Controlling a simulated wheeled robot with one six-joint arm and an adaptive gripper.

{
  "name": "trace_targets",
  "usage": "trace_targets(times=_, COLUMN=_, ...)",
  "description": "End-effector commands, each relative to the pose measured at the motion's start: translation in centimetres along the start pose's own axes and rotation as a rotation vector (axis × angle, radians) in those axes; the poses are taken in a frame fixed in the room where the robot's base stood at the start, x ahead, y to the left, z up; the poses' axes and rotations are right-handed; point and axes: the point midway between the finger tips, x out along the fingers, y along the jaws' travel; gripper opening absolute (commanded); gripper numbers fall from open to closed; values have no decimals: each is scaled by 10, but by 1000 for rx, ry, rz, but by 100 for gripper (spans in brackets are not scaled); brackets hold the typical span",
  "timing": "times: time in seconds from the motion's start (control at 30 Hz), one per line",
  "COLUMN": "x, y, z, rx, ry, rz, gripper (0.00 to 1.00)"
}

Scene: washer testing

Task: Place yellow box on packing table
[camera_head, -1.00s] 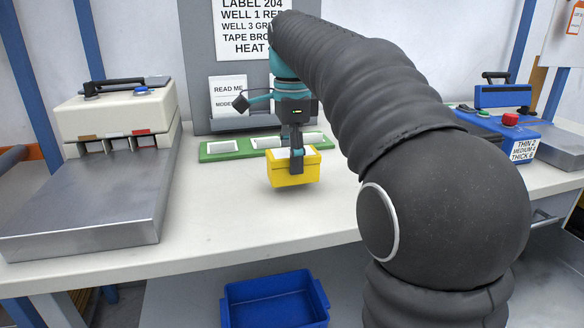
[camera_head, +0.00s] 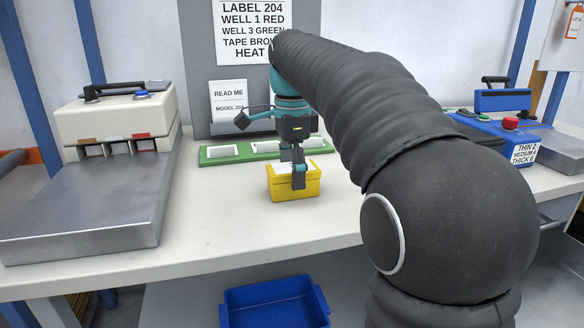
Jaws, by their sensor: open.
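The yellow box (camera_head: 292,186) stands upright on the white packing table (camera_head: 240,240), in front of a green tray. A pale patch shows on its top. My gripper (camera_head: 298,180) is open and points down at the box. One dark finger overlaps the box's front face, and the other shows behind it near the top. I cannot tell whether the fingers touch the box.
A green tray (camera_head: 210,158) with white cards lies behind the box. A cream sealing machine (camera_head: 118,115) with a metal bed (camera_head: 90,205) stands left. A blue device (camera_head: 520,135) stands right. A blue bin (camera_head: 275,302) is below the table edge. The table's front middle is clear.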

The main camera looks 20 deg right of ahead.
Motion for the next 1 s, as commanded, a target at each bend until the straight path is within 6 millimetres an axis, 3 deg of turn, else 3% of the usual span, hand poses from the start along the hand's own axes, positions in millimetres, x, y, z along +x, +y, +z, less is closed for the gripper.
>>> trace_targets(times=0.27, x=-27, y=-1, z=0, rx=0, ry=0, rz=-2, gripper=85)
trace_targets(times=0.63, x=-101, y=-1, z=0, rx=0, ry=0, rz=-3, gripper=85)
trace_targets(times=1.0, x=-122, y=0, z=0, rx=0, ry=0, rz=0, gripper=85)
